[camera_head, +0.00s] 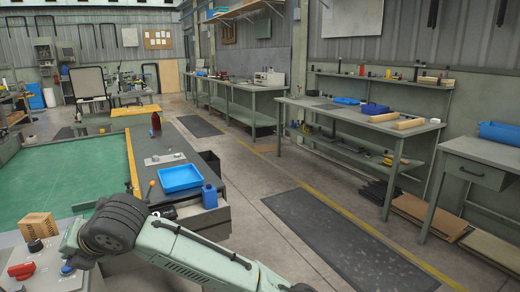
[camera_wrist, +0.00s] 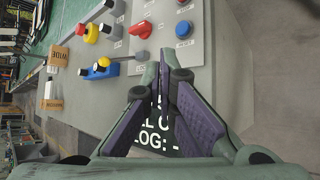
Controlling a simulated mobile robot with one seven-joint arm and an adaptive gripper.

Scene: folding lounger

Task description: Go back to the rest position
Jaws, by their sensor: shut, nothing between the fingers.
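My gripper (camera_wrist: 160,62) shows in the wrist view with its two dark fingers drawn together at the tips and nothing between them. It is over a grey control panel (camera_wrist: 205,60) with a red rotary switch (camera_wrist: 140,28) and a blue button (camera_wrist: 183,29) beyond the fingertips. White lettering on a dark display (camera_wrist: 155,135) is partly hidden behind the fingers. In the head view my arm reaches in from the bottom toward the same panel (camera_head: 45,262) at lower left.
A cardboard box (camera_head: 38,225) stands behind the panel. Workbenches (camera_head: 350,115) line the right wall. The aisle floor (camera_head: 250,180) is clear.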

